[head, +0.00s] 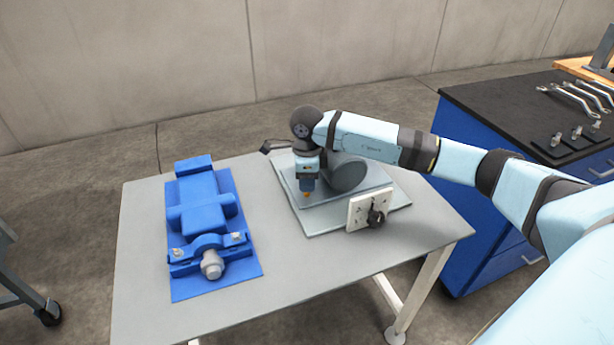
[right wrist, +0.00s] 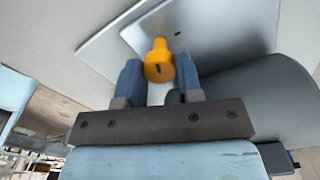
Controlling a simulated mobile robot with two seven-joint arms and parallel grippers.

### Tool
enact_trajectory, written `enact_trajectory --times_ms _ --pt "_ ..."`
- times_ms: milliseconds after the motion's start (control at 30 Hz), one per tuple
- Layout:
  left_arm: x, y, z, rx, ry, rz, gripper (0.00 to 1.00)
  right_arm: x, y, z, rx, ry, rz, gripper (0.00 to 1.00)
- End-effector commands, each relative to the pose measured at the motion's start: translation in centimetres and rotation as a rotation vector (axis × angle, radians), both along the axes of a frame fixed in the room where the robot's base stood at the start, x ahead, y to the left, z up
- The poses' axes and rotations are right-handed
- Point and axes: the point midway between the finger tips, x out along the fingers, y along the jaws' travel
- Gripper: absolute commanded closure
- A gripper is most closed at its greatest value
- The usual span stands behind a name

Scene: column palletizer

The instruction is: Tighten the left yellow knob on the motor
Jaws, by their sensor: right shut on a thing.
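The motor is a dark grey cylinder (head: 347,172) on a grey base plate (head: 388,208), with a white front plate that bears a black knob. A yellow knob (right wrist: 158,62) shows large in the right wrist view, and a bit of it shows below my gripper in the head view (head: 307,195). My right gripper (right wrist: 158,78) points down at the motor's left side, its two blue fingers shut on the yellow knob. It also shows in the head view (head: 307,184). The knob's lower end and its seat are hidden. My left gripper is not in view.
A blue machine (head: 200,212) with a grey shaft end lies on the left of the grey table (head: 145,265). The white front plate (head: 358,212) stands close to my right gripper. A blue cabinet (head: 465,220) with wrenches on its black top is at the right. The table's front is clear.

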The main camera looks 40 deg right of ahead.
Motion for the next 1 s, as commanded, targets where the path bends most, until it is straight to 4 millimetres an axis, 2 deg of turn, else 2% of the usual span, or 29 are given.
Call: enact_trajectory --times_ms 200,1000 --pt "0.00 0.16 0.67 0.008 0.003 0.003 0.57 0.02 -0.03 0.26 0.000 0.000 -0.205 0.91" --pt "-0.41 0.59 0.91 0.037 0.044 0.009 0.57 0.03 -0.01 0.23 0.000 0.001 -0.937 0.91"
